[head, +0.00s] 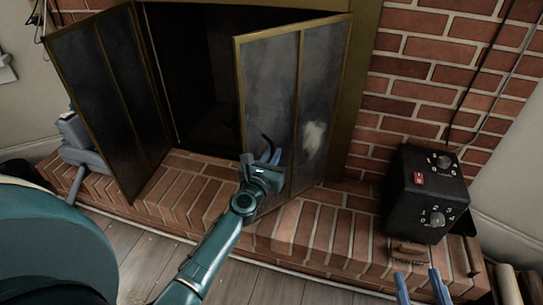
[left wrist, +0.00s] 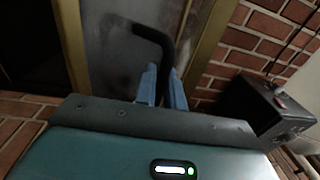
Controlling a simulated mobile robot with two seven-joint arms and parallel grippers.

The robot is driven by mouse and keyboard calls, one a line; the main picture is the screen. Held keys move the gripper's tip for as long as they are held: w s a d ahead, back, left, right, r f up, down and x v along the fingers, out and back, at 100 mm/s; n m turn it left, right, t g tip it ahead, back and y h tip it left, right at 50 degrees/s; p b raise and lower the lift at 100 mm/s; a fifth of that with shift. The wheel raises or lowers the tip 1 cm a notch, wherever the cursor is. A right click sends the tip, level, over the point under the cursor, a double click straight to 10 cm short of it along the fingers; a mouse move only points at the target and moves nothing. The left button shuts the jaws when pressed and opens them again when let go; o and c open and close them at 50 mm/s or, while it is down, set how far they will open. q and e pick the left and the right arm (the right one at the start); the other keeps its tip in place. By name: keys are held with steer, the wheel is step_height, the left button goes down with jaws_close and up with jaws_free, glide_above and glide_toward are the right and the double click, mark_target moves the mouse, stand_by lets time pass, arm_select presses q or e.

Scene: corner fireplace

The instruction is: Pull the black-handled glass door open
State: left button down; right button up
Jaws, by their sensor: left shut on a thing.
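The glass door (head: 272,85) on the right has a brass frame and stands swung out at an angle from the fireplace opening. Its curved black handle (head: 266,139) is thin in the head view and larger in the left wrist view (left wrist: 166,45). My left gripper (head: 272,157) is at this door, its blue fingers shut around the handle's lower part; the fingers also show in the left wrist view (left wrist: 163,80). The handle's lower end is hidden by the gripper. My right gripper (head: 421,288) is at the bottom edge of the head view, fingers apart and empty.
A second brass-framed glass door (head: 88,70) stands swung out on the left. The dark firebox lies between the doors. A black control box (head: 425,195) with dials stands on the brick hearth (head: 325,225) at right. Wooden floor (head: 150,255) lies in front.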

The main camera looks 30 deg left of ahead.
arm_select(q)
steer(key=c, duration=1.6)
jaws_free()
steer(key=shift+c, duration=0.2)
steer(key=s+d, duration=0.1)
steer(key=s, duration=1.2)
steer(key=shift+d, duration=0.15)
